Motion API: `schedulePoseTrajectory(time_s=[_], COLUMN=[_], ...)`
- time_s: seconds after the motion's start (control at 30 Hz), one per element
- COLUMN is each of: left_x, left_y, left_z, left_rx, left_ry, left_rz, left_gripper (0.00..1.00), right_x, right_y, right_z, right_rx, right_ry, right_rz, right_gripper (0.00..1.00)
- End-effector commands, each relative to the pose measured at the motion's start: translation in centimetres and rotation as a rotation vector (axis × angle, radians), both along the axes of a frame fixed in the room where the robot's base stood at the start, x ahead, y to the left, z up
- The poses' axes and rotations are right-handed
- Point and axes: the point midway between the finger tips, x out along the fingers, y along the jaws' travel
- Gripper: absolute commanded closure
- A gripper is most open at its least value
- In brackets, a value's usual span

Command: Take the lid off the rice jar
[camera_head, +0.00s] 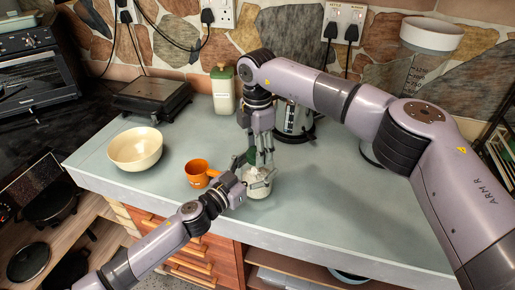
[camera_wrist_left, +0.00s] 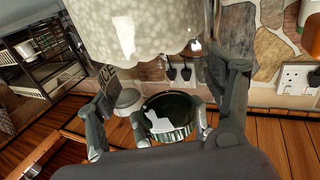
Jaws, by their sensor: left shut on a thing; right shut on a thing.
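The rice jar (camera_head: 258,190) is a small pale container near the counter's front edge. My left gripper (camera_head: 258,179) reaches in from the lower left and is shut on the jar's upper part. My right gripper (camera_head: 258,152) comes down from above, its fingers shut on the dark green lid (camera_head: 249,157). The lid is over the jar and partly hidden by the fingers; whether they touch is unclear in the head view. In the left wrist view a pale speckled body (camera_wrist_left: 135,25), likely the jar, fills the top, with my left fingers (camera_wrist_left: 165,105) at both sides.
An orange mug (camera_head: 197,174) stands close left of the jar, and a cream bowl (camera_head: 135,148) farther left. A green-topped canister (camera_head: 223,90), a black grill (camera_head: 152,98) and a kettle (camera_head: 293,120) stand behind. The counter (camera_head: 340,215) is clear to the right.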

Motion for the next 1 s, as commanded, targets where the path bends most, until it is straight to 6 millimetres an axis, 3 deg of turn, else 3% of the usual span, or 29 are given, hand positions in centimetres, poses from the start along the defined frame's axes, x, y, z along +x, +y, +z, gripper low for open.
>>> schedulePoseTrajectory(time_s=[1.0], left_x=[-0.08], left_y=[-0.06], left_z=[-0.06], left_rx=[0.000], left_ry=[0.001], left_rz=[-0.002], left_gripper=[1.00], right_x=[0.08], right_y=[0.01], right_z=[0.18], right_rx=[-0.001], right_ry=[-0.001], right_rz=[2.190], right_gripper=[0.86])
